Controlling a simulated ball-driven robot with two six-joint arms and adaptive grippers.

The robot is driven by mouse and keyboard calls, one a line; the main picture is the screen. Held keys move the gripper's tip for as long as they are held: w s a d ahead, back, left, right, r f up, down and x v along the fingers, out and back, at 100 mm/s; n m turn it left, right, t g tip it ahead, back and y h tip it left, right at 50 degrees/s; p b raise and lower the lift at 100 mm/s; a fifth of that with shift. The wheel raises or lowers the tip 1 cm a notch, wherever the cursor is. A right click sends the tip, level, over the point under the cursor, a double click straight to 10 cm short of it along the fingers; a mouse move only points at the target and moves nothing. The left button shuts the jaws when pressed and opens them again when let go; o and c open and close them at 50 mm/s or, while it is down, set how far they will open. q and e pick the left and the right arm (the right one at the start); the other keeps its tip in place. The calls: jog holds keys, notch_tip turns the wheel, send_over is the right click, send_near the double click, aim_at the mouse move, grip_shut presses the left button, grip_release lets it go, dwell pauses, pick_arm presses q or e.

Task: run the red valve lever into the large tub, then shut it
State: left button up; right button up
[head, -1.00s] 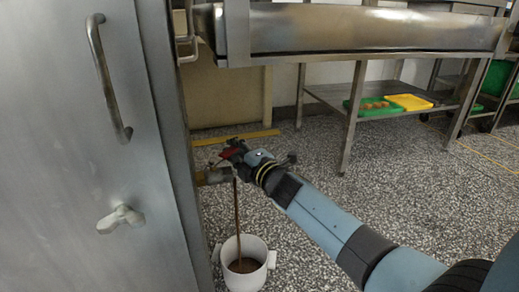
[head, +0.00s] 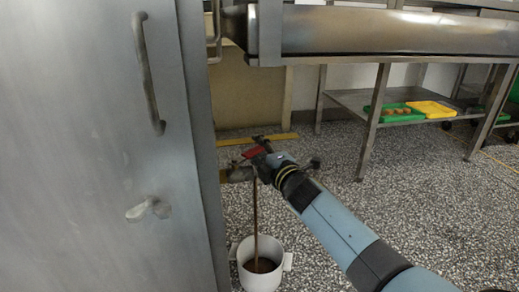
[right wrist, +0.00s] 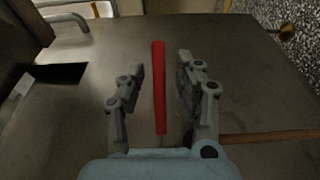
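The red valve lever (head: 254,152) is on a brass-coloured valve at the side of the steel cabinet. In the right wrist view the lever (right wrist: 159,88) stands between the two fingers of my right gripper (right wrist: 160,75), with a gap on each side. My right gripper (head: 263,146) is open around it in the head view. A thin brown stream (head: 255,215) runs down from the valve into the white tub (head: 268,284), which has side handles. Brown liquid shows inside the tub. My left gripper is out of view.
The steel cabinet (head: 95,180) with a long handle fills the left. A steel table (head: 370,105) stands behind, with green and yellow trays (head: 430,109) on its lower shelf. The speckled floor right of the tub is clear.

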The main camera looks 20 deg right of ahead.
jog(key=shift+s, duration=0.1)
jog(key=s+d, duration=0.2)
jog(key=s, duration=0.9)
jog(key=shift+s, duration=0.35)
